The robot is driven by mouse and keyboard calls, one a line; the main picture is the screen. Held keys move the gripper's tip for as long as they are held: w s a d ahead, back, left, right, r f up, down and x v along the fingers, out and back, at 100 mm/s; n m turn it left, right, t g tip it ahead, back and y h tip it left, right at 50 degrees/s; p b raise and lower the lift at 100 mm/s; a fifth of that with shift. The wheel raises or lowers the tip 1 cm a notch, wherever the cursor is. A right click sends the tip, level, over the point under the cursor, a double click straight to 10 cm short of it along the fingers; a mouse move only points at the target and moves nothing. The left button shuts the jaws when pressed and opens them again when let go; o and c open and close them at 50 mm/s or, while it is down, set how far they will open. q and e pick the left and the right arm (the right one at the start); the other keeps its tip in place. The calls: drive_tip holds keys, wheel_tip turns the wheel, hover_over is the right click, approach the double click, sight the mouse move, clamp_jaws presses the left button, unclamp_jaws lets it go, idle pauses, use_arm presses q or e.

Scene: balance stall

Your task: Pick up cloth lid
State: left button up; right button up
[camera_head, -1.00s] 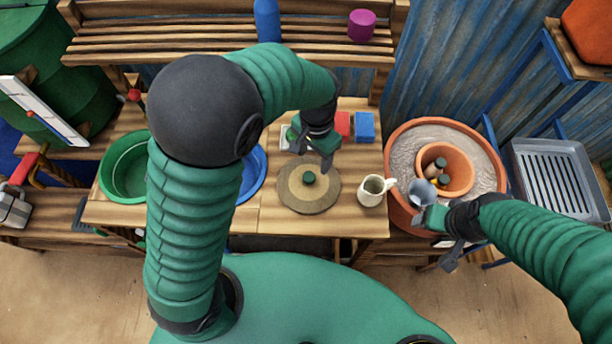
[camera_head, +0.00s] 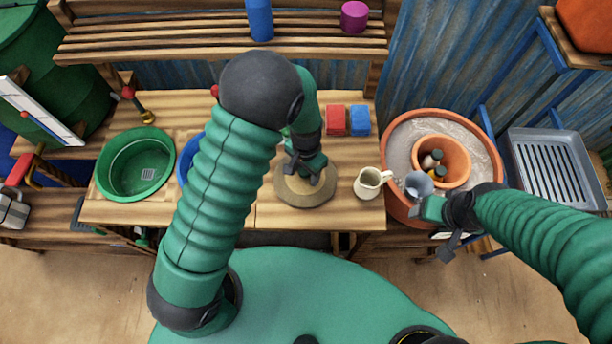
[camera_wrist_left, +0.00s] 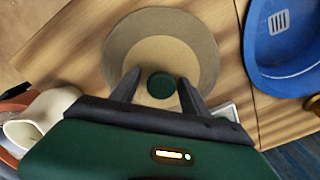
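The cloth lid (camera_head: 300,198) is a round tan disc with a paler centre, lying flat on the wooden bench. Its green knob (camera_wrist_left: 161,86) shows in the left wrist view, where the lid (camera_wrist_left: 200,35) fills the upper middle. My left gripper (camera_head: 303,172) is over the lid and hides the knob in the head view. In the wrist view the left fingers (camera_wrist_left: 159,82) are apart, one on each side of the knob; I cannot tell whether they touch it. My right gripper (camera_head: 435,212) is beside a grey-blue cup (camera_head: 419,184) at the terracotta pot; its grip is unclear.
A cream jug (camera_head: 368,184) stands right of the lid. Red (camera_head: 335,120) and blue (camera_head: 359,120) blocks lie behind it. A blue basin (camera_wrist_left: 285,45) and a green basin (camera_head: 132,165) are to the left. The large terracotta pot (camera_head: 398,207) is at the right.

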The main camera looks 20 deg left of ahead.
use_arm(q)
clamp_jaws()
